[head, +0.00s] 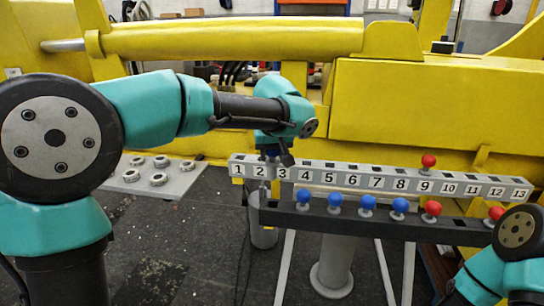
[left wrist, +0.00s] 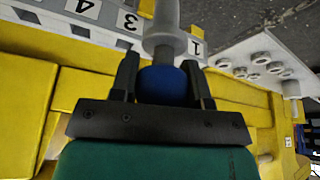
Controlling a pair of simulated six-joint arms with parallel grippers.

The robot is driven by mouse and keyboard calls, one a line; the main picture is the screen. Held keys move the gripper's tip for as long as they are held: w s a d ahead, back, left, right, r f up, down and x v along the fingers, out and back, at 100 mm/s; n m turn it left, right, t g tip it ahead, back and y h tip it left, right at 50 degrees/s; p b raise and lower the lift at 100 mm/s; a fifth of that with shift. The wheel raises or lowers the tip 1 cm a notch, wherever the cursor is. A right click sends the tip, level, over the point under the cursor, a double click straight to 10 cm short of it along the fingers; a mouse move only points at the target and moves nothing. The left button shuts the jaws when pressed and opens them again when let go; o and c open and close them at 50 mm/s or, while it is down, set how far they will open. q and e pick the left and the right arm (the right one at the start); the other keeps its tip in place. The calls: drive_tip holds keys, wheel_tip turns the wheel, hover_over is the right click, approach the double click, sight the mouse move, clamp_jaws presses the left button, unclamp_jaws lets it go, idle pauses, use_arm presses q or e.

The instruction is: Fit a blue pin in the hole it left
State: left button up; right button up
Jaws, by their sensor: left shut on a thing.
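My left gripper (head: 275,158) is shut on a blue pin, near the 2 and 3 labels of the grey numbered rail (head: 375,168). In the left wrist view the pin's blue ball (left wrist: 163,86) sits between the fingers, and its grey collar and shaft point away from the gripper. The shaft covers the rail between labels 1 and 3. I cannot tell whether its tip touches the rail. Several blue pins (head: 367,204) stand upright in the black rail (head: 340,224), with red pins (head: 432,210) to their right. My right gripper is not in view.
A red pin (head: 428,161) stands in the numbered rail near label 9. A grey plate (head: 160,183) with several round fittings lies to the left. A large yellow boom (head: 230,40) is behind the rails. My right arm shows at the lower right.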

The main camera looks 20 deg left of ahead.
use_arm(q)
drive_tip(key=shift+r, duration=1.8)
drive_tip(key=shift+w+a, duration=0.1)
